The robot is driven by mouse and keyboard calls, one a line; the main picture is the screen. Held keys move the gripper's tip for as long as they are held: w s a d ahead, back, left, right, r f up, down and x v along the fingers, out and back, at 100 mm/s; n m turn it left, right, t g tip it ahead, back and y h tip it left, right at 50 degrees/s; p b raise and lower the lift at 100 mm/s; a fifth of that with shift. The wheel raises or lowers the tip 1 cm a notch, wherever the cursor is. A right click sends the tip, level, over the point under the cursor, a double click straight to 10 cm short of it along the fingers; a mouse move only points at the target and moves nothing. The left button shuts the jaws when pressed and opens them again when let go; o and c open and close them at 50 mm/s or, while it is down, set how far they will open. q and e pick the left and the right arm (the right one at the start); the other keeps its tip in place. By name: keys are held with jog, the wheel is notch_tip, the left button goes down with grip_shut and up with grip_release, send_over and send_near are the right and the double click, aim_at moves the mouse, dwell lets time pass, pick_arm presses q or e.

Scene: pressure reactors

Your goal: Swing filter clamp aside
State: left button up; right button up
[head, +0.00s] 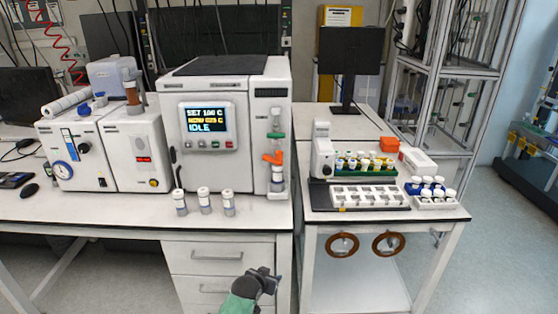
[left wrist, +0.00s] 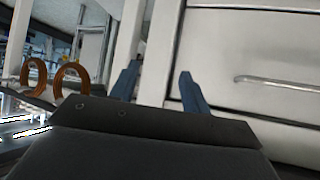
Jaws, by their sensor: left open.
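The white reactor (head: 222,150) stands on the left bench with its door closed and a lit display reading IDLE. On its right side is an upright clear filter column with a green band (head: 275,135) and an orange clamp-like lever (head: 272,158), which sticks out to the left at a tilt. I cannot tell whether it is fastened. My left gripper (head: 266,276) is in front of the drawers, below the bench top and well short of the clamp. Its two blue fingers show apart and empty in the left wrist view (left wrist: 158,86). My right gripper is not in view.
Several small white-capped jars (head: 203,201) stand at the bench's front edge, below the reactor. A drawer unit (head: 215,256) is under the bench. The right table holds a white vial tray (head: 370,197) and has two brown rings (head: 342,245) hanging at its front.

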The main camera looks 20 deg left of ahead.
pick_arm(q)
jog(key=w+a+r+t+b, duration=0.15)
jog(key=w+r, duration=0.25)
jog(key=r, duration=0.6)
jog(key=w+r+t, duration=0.2)
jog(key=w+r, duration=0.2)
jog(key=r, duration=0.6)
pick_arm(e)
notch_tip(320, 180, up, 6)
pick_arm(q)
jog(key=t, duration=0.4)
send_near(277, 156)
jog(key=w, duration=0.4)
jog(key=shift+w+d+r+h, duration=0.1)
jog(key=shift+w+r+h, duration=0.1)
jog(key=shift+r+h, duration=0.1)
jog(key=w, duration=0.2)
jog(key=w+p, duration=0.1)
jog(key=w, duration=0.1)
jog(key=w+d+p, duration=0.1)
jog(key=w, duration=0.2)
jog(key=shift+f, duration=0.2)
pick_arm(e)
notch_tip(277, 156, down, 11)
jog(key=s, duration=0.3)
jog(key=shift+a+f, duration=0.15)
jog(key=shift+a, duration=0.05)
